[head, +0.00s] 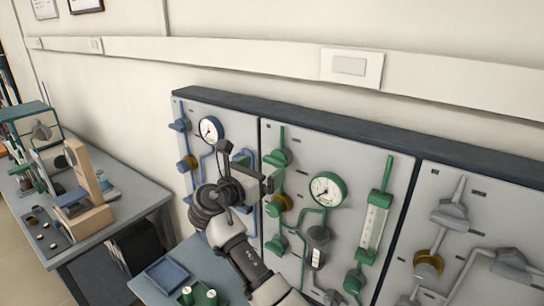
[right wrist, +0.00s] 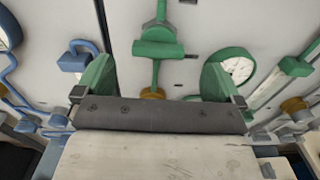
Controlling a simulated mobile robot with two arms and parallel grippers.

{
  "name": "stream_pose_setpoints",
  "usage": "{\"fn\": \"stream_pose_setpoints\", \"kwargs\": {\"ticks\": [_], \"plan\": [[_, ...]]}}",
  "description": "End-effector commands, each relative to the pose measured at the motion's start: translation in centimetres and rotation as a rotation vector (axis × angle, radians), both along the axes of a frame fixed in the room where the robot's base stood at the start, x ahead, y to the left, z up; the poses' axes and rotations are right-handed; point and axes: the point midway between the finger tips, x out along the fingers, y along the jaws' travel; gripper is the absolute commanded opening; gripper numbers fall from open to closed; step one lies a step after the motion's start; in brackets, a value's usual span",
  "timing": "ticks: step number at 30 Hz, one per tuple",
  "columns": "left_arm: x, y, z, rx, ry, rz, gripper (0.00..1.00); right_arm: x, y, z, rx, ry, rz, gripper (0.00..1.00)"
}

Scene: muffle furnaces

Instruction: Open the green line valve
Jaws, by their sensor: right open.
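The green line (head: 283,140) runs down the middle wall panel. Its upper green valve (head: 277,158) has a blocky green handle, and a brass-coloured fitting (head: 284,203) sits lower on the pipe. My right gripper (head: 268,184) is in front of the panel's left edge, beside this line, and hides part of it. In the right wrist view, my right gripper (right wrist: 158,82) is open and empty. The green valve (right wrist: 158,48) shows between and beyond its fingers, apart from them. My left gripper is not in view.
A green-rimmed gauge (head: 327,189) and a green flow tube (head: 376,220) are to the right. The blue-line panel with its gauge (head: 210,129) is to the left, the grey-line panel (head: 451,212) to the right. A bench with a blue tray (head: 166,275) is below.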

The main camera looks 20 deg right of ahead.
Motion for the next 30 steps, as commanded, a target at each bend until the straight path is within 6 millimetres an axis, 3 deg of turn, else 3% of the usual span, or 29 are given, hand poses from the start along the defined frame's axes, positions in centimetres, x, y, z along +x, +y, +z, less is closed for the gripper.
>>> {"fn": "stream_pose_setpoints", "kwargs": {"ticks": [9,21,23,30], "plan": [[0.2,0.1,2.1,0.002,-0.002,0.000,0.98,3.2,-4.0,0.1,-0.001,0.001,0.000,0.98],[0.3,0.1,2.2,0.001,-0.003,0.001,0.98,3.7,-4.8,-0.1,0.001,0.000,0.002,0.98],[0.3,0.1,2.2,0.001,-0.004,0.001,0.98,3.7,-4.7,-0.1,0.001,0.000,0.002,0.92],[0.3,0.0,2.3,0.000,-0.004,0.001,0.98,3.7,-4.7,-0.1,0.001,0.000,0.002,0.55]]}}
